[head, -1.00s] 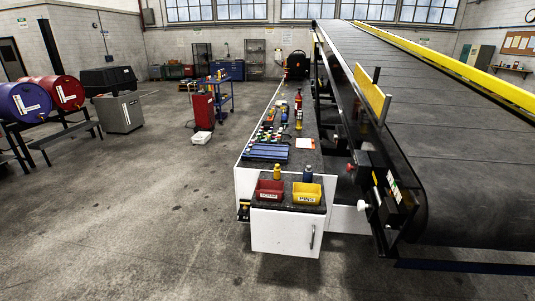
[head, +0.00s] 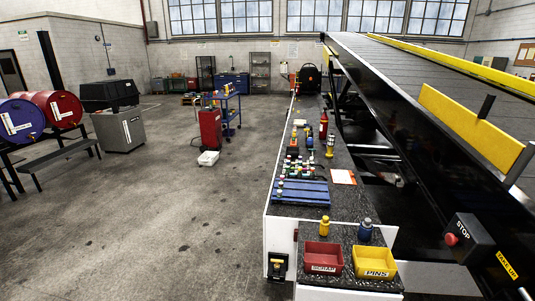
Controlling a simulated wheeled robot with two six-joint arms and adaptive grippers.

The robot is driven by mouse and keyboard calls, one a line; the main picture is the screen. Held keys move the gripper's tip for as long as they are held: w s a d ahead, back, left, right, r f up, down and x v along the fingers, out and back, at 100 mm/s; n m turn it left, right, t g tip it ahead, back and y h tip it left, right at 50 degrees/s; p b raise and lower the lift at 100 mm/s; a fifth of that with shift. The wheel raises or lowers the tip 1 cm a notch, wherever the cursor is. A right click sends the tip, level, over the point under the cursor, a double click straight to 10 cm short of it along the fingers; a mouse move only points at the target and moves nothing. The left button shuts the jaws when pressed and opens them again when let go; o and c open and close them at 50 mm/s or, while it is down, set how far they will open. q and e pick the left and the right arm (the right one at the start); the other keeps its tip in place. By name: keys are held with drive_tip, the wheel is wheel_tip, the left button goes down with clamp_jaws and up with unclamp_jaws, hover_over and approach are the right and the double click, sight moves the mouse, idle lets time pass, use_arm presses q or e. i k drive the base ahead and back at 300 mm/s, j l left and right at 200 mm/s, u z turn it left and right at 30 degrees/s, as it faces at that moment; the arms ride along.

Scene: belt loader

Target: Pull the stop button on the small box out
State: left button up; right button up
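A small dark box labelled STOP (head: 472,240) is mounted on the side of the belt loader at the lower right of the head view. A red stop button (head: 451,239) sticks out from the left face of the box. I cannot tell from here whether the button is pressed in or out. Neither of my grippers shows in the view.
The belt loader (head: 400,100) with yellow rails slopes along the right. Beside it runs a long workbench (head: 290,212) with a red SCRAP bin (head: 323,257), a yellow PINS bin (head: 374,262) and several bottles. Open concrete floor lies left of the bench.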

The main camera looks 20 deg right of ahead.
sight(450, 240)
drive_tip(key=i+j+z, duration=0.15)
drive_tip(key=i+z, duration=0.2)
drive_tip(key=z, duration=0.15)
drive_tip(key=i+j+z, duration=0.3)
drive_tip(key=z, duration=0.2)
drive_tip(key=i+j+z, duration=0.35)
drive_tip(key=z, duration=0.15)
drive_tip(key=i+j+z, duration=0.15)
drive_tip(key=j+z, duration=0.35)
